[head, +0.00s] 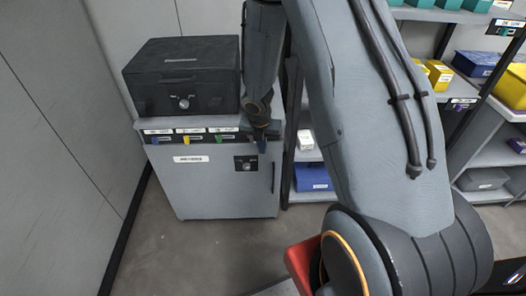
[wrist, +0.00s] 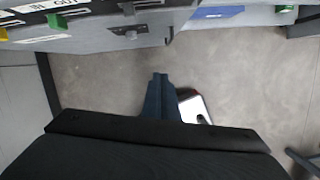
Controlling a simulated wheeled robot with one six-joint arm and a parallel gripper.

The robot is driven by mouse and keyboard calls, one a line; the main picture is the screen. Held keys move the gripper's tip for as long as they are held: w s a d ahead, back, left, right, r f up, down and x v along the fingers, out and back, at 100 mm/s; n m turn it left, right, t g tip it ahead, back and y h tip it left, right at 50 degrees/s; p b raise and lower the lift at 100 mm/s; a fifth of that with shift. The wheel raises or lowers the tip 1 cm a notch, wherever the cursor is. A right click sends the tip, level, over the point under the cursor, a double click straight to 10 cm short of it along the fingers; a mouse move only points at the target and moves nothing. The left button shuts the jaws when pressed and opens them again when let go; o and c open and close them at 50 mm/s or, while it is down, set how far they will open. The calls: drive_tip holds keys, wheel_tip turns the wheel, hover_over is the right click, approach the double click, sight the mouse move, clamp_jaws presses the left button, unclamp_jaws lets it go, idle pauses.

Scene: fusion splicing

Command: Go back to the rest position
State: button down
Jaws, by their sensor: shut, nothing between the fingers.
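My gripper (wrist: 160,78) shows in the wrist view with its two dark fingers together and nothing between them, over the grey floor. In the head view my gripper (head: 262,147) points down at the front right of a grey cabinet (head: 207,188). I cannot tell whether it touches the cabinet. My arm fills the middle and right of the head view and hides part of the shelves.
A black box (head: 185,72) with a dial stands on the cabinet. Yellow, blue and green tags sit along the cabinet's front edge. Shelves with a blue bin (head: 312,177) and yellow boxes (head: 438,75) stand to the right. The floor (head: 165,262) before the cabinet is clear.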

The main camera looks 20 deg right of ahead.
drive_tip(key=shift+v, duration=0.85)
drive_tip(key=s+a+r+m, duration=0.3)
drive_tip(key=s+r+m, duration=0.6)
drive_tip(key=m, duration=0.5)
drive_tip(key=s+a+r+m+g+y, duration=0.1)
drive_tip(key=s+a+r+m, duration=0.3)
drive_tip(key=s+r+m, duration=0.5)
drive_tip(key=s+m, duration=0.1)
drive_tip(key=m, duration=0.5)
drive_tip(key=shift+s+a+r+y, duration=0.2)
drive_tip(key=shift+s+r+y, duration=0.05)
drive_tip(key=shift+s+y, duration=0.1)
drive_tip(key=c, duration=2.5)
unclamp_jaws()
